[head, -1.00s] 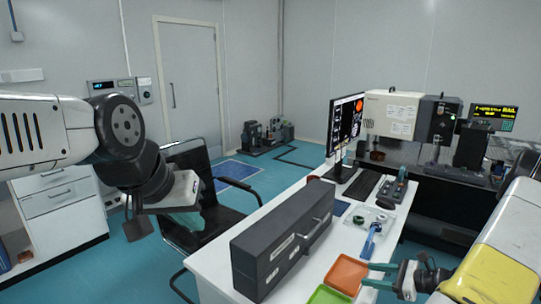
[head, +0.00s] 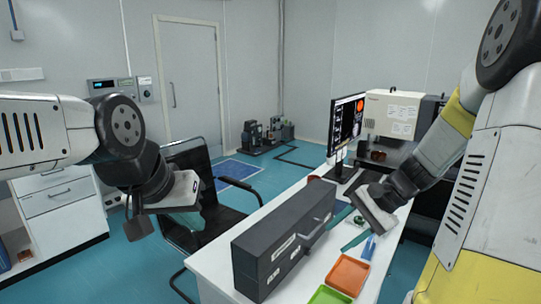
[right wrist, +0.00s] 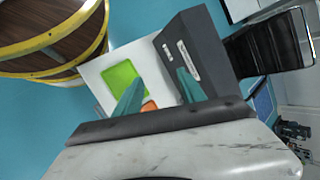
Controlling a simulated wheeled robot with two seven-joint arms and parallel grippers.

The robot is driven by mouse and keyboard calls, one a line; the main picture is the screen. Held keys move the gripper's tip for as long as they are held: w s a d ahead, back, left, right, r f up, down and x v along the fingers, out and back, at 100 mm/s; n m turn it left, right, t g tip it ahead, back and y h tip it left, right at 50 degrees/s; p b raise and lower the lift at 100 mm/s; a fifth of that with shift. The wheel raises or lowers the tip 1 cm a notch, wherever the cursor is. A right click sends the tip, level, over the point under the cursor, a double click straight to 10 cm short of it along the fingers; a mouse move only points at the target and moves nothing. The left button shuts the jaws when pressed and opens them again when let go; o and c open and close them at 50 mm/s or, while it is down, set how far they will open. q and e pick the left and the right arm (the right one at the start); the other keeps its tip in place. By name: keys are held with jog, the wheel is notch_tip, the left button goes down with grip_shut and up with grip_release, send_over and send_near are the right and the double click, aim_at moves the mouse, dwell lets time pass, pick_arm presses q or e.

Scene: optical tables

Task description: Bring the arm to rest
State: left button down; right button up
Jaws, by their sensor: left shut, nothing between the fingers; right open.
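My right arm is raised on the right side of the head view. Its gripper (head: 336,238) is open and empty, with teal fingers apart, above the white table (head: 213,270) beside the dark grey case. In the right wrist view the two fingers of the right gripper (right wrist: 158,85) show spread, with nothing between them. My left gripper (head: 188,222) hangs at the left in front of the black chair, clear of the table. Its fingers are shut and hold nothing.
The dark grey case (head: 284,250) stands on the table, with an orange tray (head: 347,274) and a green tray (head: 327,295) beside it. A monitor (head: 345,120) stands further back. The black chair (head: 215,218) is left of the table. A round yellow-rimmed wooden object (right wrist: 50,35) shows in the wrist view.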

jog(key=s+a+r+n+t+h, duration=0.1)
jog(key=s+r+n+t+h, duration=0.1)
jog(key=s+r+n, duration=0.3)
jog(key=s+a+r+n+t+h, duration=0.2)
jog(key=s+r+n+h, duration=0.1)
jog(key=s+r+n, duration=0.2)
jog(key=shift+s+a+r, duration=0.3)
jog(key=shift+s+r, duration=0.8)
jog(key=shift+r, duration=0.2)
